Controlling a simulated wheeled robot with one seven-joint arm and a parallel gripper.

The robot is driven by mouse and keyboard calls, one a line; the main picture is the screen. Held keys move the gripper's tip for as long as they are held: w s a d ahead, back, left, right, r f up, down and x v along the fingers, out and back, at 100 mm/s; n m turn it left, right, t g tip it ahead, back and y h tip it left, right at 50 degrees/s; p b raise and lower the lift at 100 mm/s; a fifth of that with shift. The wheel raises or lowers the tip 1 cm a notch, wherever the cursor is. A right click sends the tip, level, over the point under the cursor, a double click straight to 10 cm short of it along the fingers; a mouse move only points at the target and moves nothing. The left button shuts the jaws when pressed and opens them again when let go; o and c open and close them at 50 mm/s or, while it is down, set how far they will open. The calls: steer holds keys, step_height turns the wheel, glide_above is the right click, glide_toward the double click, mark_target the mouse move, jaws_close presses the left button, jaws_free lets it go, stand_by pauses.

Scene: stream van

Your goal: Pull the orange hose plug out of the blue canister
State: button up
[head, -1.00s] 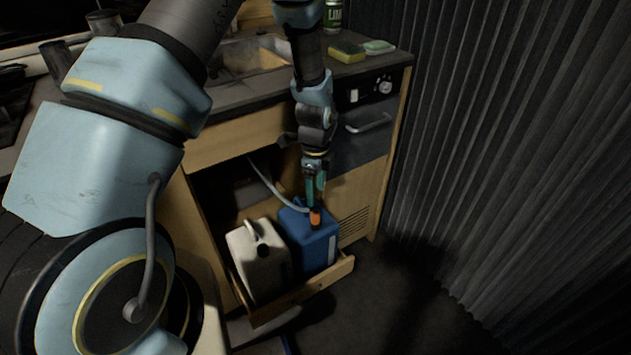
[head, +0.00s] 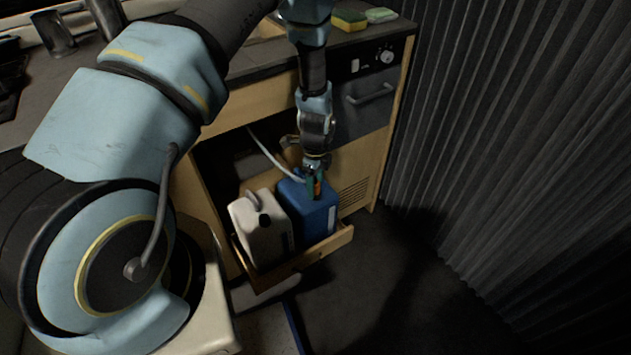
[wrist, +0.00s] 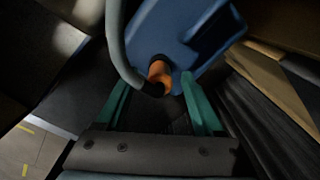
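The blue canister (head: 312,218) stands upright in the pull-out drawer under the counter. The orange hose plug (wrist: 159,72) sits at its opening, and a pale grey hose (wrist: 116,40) runs into the plug through a dark elbow. In the head view, only a sliver of the plug (head: 318,187) shows beside my fingers. My gripper (wrist: 157,82) has its green fingers spread, one on each side of the plug, with a visible gap on both sides. In the head view, my gripper (head: 313,186) is low over the canister top.
A whitish canister (head: 262,232) with a black cap stands left of the blue one in the same drawer (head: 320,252). The counter (head: 290,58) and cabinet front are behind and above. A grey curtain (head: 510,130) hangs at right; the floor before it is clear.

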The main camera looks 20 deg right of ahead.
jaws_close()
stand_by(0.8)
